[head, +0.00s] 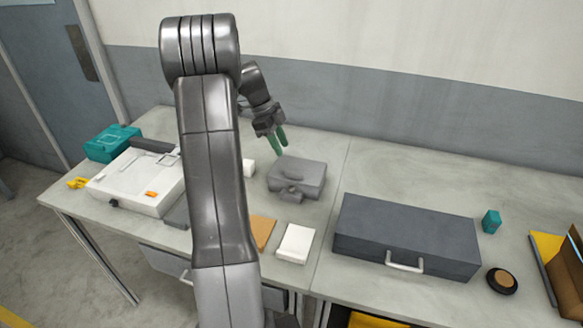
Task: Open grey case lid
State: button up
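A small mid-grey case (297,178) lies on the left table near the join with the right table. Its lid looks shut, with a catch or handle at its front. A larger dark blue-grey case (405,235) with a pale front handle (404,266) lies shut on the right table. My gripper (278,142) has green fingers pointing down, above and just behind the small grey case. The fingers look slightly apart with nothing between them. No contact with the case shows.
A white device (137,183) and a teal box (112,143) stand at the left. A white block (295,243) and an orange-brown card (262,231) lie before the small case. A teal block (491,221) and a dark round thing (502,281) are at the right. My arm hides the left-middle.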

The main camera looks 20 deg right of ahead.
aim_at(292, 172)
jog(key=p+x, duration=0.1)
jog(key=x, duration=0.9)
jog(key=shift+p, duration=0.35)
grip_shut()
